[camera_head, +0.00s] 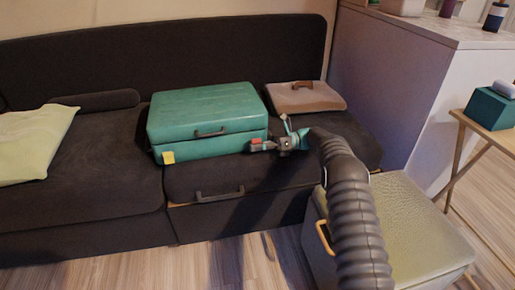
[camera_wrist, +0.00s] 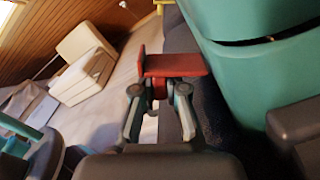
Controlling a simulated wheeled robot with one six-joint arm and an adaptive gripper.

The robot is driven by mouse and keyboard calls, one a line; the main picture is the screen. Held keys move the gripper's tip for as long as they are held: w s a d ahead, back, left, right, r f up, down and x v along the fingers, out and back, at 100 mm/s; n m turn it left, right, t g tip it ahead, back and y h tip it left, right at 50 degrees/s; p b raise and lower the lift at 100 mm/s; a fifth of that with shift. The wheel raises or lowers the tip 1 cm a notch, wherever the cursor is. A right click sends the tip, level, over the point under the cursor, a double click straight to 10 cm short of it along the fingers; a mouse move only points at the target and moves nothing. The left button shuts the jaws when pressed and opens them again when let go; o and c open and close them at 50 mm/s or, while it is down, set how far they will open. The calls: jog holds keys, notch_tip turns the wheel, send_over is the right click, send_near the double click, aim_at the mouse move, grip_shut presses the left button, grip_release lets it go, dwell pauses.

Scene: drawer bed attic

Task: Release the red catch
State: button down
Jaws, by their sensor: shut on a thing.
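A teal case (camera_head: 205,110) lies closed on the dark sofa, with a dark handle on its front. The red catch (camera_head: 256,141) is at the right end of the case's front. My gripper (camera_head: 272,145) reaches it from the right. In the wrist view the red catch (camera_wrist: 178,65) shows as a flat red plate with a small upright end. Its lower red part sits between my two fingertips (camera_wrist: 160,92), which are shut on it. The teal case (camera_wrist: 235,75) is beside it on the right. The fingers partly hide the catch's lower part.
A yellow catch (camera_head: 168,157) is at the left end of the case's front. A brown bag (camera_head: 306,97) lies on the sofa to the right. A drawer handle (camera_head: 220,194) is below the case. A padded box (camera_head: 425,235) stands front right. The left floor is clear.

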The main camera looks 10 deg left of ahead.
jog(key=shift+a, duration=0.1)
jog(key=c, duration=1.2)
grip_release()
jog(key=shift+s+a, duration=0.1)
jog(key=shift+d, duration=0.2)
jog(key=shift+v, duration=3.8)
